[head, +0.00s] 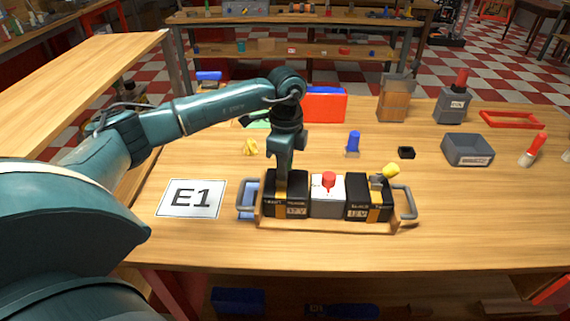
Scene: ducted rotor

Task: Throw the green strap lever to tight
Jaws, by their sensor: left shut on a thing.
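A wooden tray (330,225) with grey end handles holds two black battery blocks and a grey-white box between them. The left block (297,208) has a strap over it, and the right block (356,209) has a strap with a yellow lever (391,171). My left gripper (283,182) reaches down from above onto the strap of the left block. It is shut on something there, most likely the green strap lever. The gripper hides that lever, so its angle cannot be told. My right gripper is not in view.
A red knob (328,179) tops the middle box. Behind stand a blue-topped piece (353,142), a small black holder (406,152) and a grey bin (467,150).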

